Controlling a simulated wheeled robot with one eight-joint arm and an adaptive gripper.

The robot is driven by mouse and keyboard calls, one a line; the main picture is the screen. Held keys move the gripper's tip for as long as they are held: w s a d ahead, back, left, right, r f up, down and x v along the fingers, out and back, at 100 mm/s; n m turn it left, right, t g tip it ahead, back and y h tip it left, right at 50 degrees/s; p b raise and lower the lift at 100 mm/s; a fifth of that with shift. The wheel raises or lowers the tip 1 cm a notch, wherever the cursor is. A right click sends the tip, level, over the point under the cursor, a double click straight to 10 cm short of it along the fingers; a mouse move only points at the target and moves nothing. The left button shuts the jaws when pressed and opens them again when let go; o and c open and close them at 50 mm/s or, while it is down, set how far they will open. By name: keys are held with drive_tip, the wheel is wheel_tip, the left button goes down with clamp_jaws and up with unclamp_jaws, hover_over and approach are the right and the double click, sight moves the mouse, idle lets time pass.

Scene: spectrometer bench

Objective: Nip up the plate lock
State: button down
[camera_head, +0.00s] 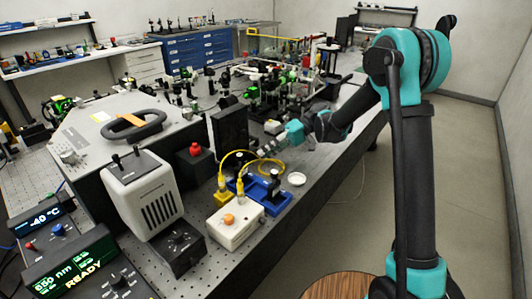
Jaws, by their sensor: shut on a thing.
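My gripper (264,152) reaches in from the right over the bench, beside the tall black box. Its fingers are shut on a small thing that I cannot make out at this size. I cannot pick out the plate lock with certainty. A blue plate (284,205) lies on the bench in front of the gripper and carries a black upright post (274,184). The gripper is behind and above this plate, near a looped yellow cable (271,163).
A white box with an orange knob (236,227) stands in front of the blue plate. A white round dish (296,179) lies to its right. A red button on a black box (195,165) and the tall black box (229,132) stand to the left. Optics crowd the bench behind.

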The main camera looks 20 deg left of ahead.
drive_tip(key=shift+g, duration=0.3)
idle(2.5)
drive_tip(key=c, duration=1.5)
unclamp_jaws()
